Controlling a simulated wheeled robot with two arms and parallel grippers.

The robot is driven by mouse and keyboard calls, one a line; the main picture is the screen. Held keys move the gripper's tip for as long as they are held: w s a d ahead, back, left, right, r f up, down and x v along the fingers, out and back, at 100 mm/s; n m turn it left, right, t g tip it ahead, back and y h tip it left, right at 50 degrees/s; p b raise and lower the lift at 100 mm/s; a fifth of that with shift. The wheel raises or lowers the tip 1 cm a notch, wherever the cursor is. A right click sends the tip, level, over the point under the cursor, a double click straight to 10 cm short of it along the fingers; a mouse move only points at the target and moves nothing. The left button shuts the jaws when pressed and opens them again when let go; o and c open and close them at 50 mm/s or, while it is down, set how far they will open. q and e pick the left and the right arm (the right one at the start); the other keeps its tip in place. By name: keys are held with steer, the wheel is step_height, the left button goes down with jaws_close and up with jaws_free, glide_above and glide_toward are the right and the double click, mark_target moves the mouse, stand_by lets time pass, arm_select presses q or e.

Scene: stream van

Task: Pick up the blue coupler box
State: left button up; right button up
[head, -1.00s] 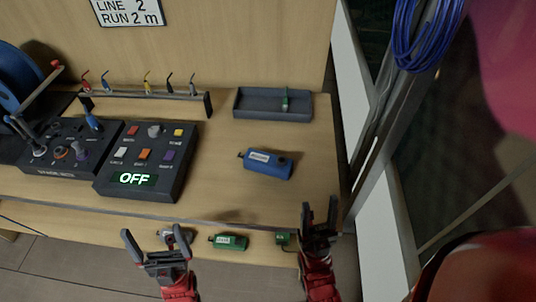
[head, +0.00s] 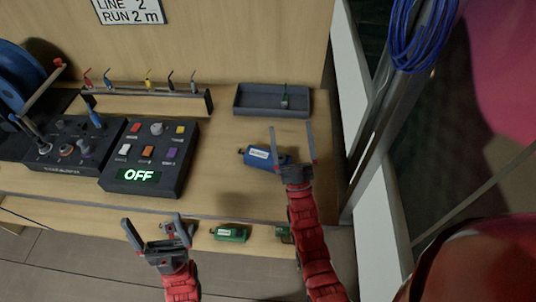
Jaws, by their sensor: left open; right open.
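The blue coupler box (head: 259,156) lies on the wooden bench, with a pale label on its top. My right gripper (head: 293,130) is open and empty over the right end of the box, its fingers pointing toward the back of the bench. The right finger stands beyond the box's right end, and the gripper hides part of that end. I cannot tell whether it touches the box. My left gripper (head: 152,222) is open and empty at the front edge of the bench, left of the box.
A control panel (head: 113,184) reading OFF stands to the left. A dark tray (head: 252,106) holding a green item sits behind the box. A rack (head: 150,92) holds several coloured probes. Green boxes (head: 231,233) lie on a lower ledge. A metal post (head: 372,130) rises at right.

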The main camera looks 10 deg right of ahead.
steer(key=w+f+n+g+p, duration=0.3)
steer(key=w+g, duration=0.4)
steer(key=w, duration=1)
steer(key=n+g+h+p, duration=0.1)
steer(key=n+g, duration=0.5)
steer(key=g, duration=1.5)
glide_above(268, 156)
step_height(268, 156, down, 11)
steer(key=shift+f+p, duration=0.6)
steer(key=shift+p, duration=0.6)
steer(key=shift+f+p, duration=0.35)
steer(key=shift+p, duration=0.15)
step_height(268, 156, down, 3)
steer(key=shift+r+p, duration=0.1)
steer(key=shift+p, duration=0.65)
steer(key=shift+f, duration=0.9)
